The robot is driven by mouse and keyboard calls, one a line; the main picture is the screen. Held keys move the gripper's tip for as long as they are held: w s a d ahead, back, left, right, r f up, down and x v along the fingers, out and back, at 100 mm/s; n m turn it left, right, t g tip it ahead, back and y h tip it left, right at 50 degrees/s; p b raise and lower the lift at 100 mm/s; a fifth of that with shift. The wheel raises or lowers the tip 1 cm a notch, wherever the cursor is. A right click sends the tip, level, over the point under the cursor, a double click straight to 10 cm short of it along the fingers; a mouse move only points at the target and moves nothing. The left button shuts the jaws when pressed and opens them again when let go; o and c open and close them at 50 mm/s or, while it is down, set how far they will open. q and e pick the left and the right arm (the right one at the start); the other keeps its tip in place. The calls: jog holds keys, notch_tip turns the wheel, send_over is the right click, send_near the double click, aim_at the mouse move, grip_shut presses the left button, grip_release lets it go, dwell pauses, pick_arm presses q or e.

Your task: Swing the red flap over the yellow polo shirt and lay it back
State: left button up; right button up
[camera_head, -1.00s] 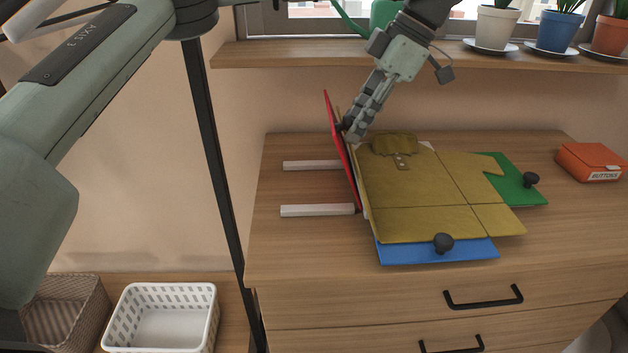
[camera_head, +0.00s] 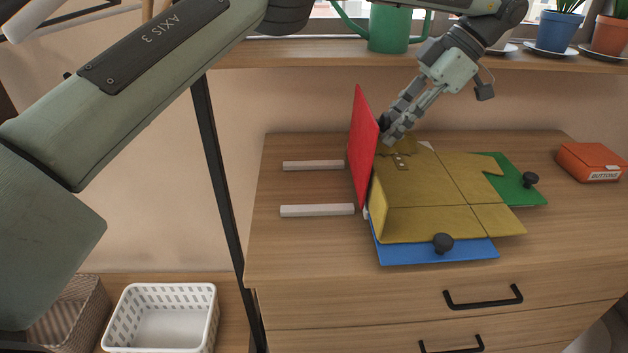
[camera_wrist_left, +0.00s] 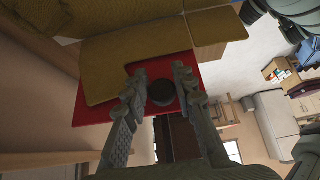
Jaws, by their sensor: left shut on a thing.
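The red flap (camera_head: 362,148) stands raised at the left side of the folding board, its red underside facing left. The left part of the yellow polo shirt (camera_head: 448,180) is lifted with it, and the rest lies flat over the board. My left gripper (camera_head: 386,138) is at the flap's shirt side, near the collar. In the left wrist view my left gripper (camera_wrist_left: 161,78) has its fingers around the black knob (camera_wrist_left: 163,93) of the red flap (camera_wrist_left: 95,112). My right gripper is not in view.
The blue flap (camera_head: 440,253) and green flap (camera_head: 515,182) lie flat under the shirt. Two white bars (camera_head: 317,210) lie left of the board. An orange buttons box (camera_head: 590,162) sits at right. The shelf (camera_head: 290,56) with pots runs behind.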

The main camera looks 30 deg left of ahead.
pick_arm(q)
jog(key=shift+w+d+f, duration=0.25)
jog(key=shift+w+d, duration=0.15)
jog(key=shift+d, duration=0.25)
jog(key=shift+c, duration=0.2)
jog(key=shift+w+d+f+y, duration=0.25)
jog(key=shift+w+d+y, duration=0.05)
jog(key=shift+d, duration=0.2)
jog(key=shift+s+a+r, duration=0.3)
jog(key=shift+a+r, duration=0.1)
jog(key=shift+a, duration=0.15)
